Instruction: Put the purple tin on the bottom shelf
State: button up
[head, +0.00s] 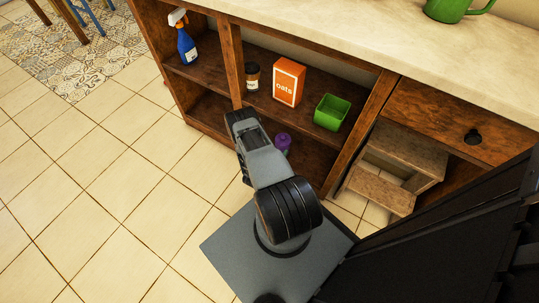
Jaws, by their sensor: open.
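A small purple tin (283,142) shows in the head view in the lower bay of the wooden shelving, just right of my arm. It appears to stand on the bottom shelf (311,157), under the upper shelf with the oats box. My arm hides part of the space beside it. My arm reaches from my base towards the shelving, with its bent joint in front of the upright post. My gripper's fingers do not show; they are hidden behind the arm.
The upper shelf holds a dark jar (252,77), an orange oats box (289,81) and a green container (332,112). A blue spray bottle (185,44) stands in the left bay. A step stool (392,165) is at the right.

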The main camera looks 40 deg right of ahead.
jog(key=v, duration=0.5)
jog(key=shift+a+p, duration=0.15)
jog(key=shift+p, duration=0.25)
jog(key=shift+s, duration=0.15)
